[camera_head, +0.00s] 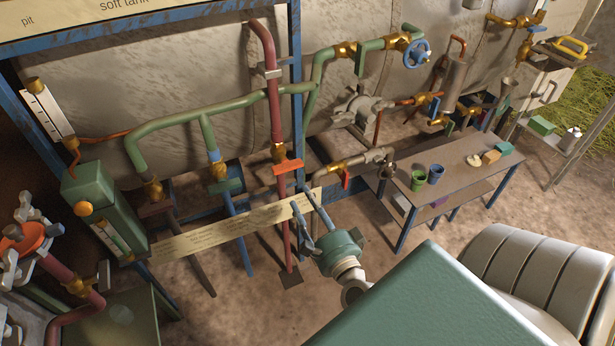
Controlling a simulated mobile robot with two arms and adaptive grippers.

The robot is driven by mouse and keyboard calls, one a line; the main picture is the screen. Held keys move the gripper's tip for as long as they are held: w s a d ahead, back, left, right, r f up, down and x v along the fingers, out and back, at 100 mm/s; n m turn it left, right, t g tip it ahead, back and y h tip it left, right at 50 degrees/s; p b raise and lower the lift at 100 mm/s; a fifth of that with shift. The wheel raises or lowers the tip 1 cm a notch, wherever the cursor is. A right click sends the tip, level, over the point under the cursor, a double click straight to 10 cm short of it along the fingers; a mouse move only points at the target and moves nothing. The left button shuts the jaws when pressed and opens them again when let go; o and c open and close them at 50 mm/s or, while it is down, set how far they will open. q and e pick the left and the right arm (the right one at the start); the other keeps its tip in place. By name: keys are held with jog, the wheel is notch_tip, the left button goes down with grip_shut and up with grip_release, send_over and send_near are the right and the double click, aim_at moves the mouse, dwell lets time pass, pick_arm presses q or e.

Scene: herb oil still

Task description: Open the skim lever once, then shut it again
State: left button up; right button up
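Several levers sit on the pipework, and I cannot tell which is the skim lever because the writing on the long label board (235,225) is too small to read. A red lever (345,180) hangs from a brass valve to the right. My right gripper (299,197) is open and empty, its fingers pointing up in front of the board, below the orange lever. My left gripper is not in view.
A blue post (296,90) stands beside the red pipe (273,95). A green box with a gauge (98,210) is at left; an orange handwheel (28,237) is at far left. A low table (450,180) with cups stands right. A blue handwheel (417,53) is higher up.

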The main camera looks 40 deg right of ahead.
jog(key=v, duration=1.2)
jog(key=shift+f, duration=0.1)
